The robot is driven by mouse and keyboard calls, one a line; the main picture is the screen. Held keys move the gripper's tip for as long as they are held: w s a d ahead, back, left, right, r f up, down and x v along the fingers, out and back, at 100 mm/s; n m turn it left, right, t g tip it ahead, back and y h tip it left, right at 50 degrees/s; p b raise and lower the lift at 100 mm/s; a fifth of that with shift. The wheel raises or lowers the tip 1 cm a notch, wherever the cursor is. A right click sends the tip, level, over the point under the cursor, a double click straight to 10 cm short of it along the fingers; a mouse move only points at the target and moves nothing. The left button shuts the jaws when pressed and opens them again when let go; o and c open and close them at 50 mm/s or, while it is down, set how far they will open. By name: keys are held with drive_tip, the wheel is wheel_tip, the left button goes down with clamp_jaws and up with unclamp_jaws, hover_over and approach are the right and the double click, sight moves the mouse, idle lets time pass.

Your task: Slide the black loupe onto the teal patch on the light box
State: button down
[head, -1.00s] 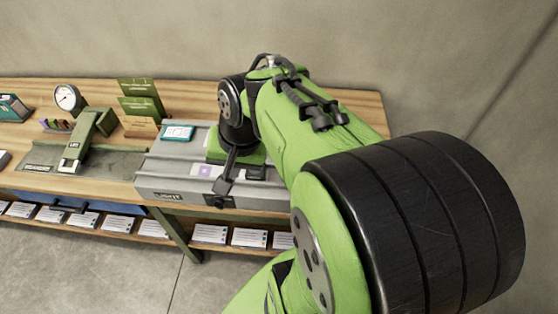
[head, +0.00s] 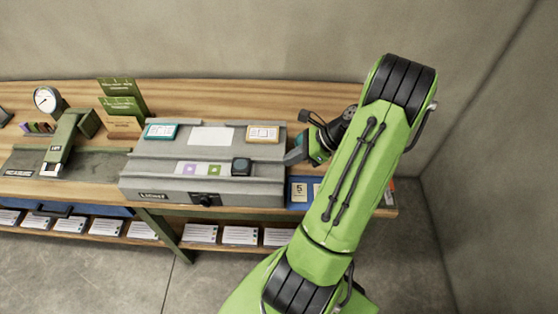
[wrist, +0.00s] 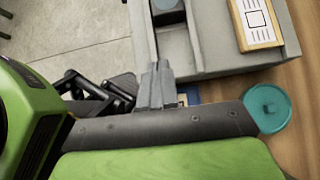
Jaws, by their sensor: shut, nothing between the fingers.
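The grey light box (head: 135,178) lies on the wooden table. A purple patch (head: 190,169) and a green patch (head: 215,169) show in its front channel. The black loupe (head: 241,166) stands in that channel, to the right of the green patch. I cannot make out a separate teal patch; the loupe may hide it. My gripper (head: 295,156) is shut and empty at the right end of the light box, apart from the loupe. In the wrist view its closed fingertips (wrist: 157,82) point toward the channel, where part of a dark block, likely the loupe (wrist: 168,14), shows at the top edge.
A teal-framed card (head: 162,132) and an orange-framed card (head: 263,132) lie on the back of the box. A round teal object (wrist: 268,106) is beside my gripper in the wrist view. A green press (head: 62,140) stands left. A blue card (head: 299,190) lies front right.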

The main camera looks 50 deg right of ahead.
sight(248, 170)
drive_tip(key=b+x, duration=0.1)
drive_tip(key=x, duration=0.7)
drive_tip(key=shift+s, duration=0.1)
drive_tip(key=w+a, duration=0.2)
drive_tip(key=w, duration=0.1)
drive_tip(key=shift+a+b, duration=0.1)
drive_tip(key=shift+b, duration=0.2)
drive_tip(key=shift+w+a, duration=0.1)
drive_tip(key=shift+w, duration=0.05)
drive_tip(key=shift+w, duration=0.1)
drive_tip(key=shift+w+a+r+p, duration=0.15)
drive_tip(key=shift+w+a+p, duration=0.45)
drive_tip(key=shift+p, duration=0.1)
drive_tip(key=shift+w, duration=0.1)
drive_tip(key=shift+d, duration=0.1)
